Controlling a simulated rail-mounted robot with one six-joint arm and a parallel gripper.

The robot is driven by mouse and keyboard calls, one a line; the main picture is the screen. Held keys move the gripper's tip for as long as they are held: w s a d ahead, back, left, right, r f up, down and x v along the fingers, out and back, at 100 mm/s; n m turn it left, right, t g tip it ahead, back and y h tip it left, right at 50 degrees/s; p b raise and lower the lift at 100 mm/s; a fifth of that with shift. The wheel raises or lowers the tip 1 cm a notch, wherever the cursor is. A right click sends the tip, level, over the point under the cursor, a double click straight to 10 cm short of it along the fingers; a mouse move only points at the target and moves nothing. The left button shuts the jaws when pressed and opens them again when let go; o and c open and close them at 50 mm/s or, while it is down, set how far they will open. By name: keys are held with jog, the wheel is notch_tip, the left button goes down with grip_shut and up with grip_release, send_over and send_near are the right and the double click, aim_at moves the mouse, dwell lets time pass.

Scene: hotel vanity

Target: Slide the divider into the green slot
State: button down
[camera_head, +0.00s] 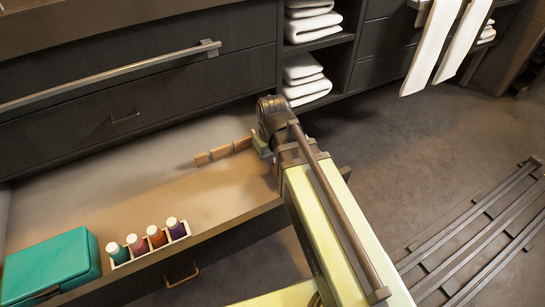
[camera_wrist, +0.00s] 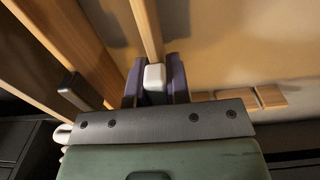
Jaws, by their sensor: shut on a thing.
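In the wrist view my gripper (camera_wrist: 155,78) has its two dark purple fingers closed on a small white block-like tab (camera_wrist: 154,76). A light wooden strip (camera_wrist: 147,28), seemingly the divider, runs from this tab to the top edge of the view. In the head view my gripper (camera_head: 262,146) is low over the right end of the open drawer, largely hidden by my arm. The divider cannot be made out there. I cannot identify a green slot in either view; the small green patch by the gripper may be part of the gripper itself.
Small wooden blocks (camera_head: 222,152) lie in a row in the drawer, left of the gripper; they also show in the wrist view (camera_wrist: 270,96). A teal box (camera_head: 52,265) and a rack of several bottles (camera_head: 148,256) stand at the front left. The drawer's middle is clear.

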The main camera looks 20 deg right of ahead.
jog(key=shift+f, duration=0.2)
jog(key=c, duration=1)
grip_release()
notch_tip(320, 180, up, 11)
jog(key=p, duration=1.1)
jog(key=shift+r, duration=0.1)
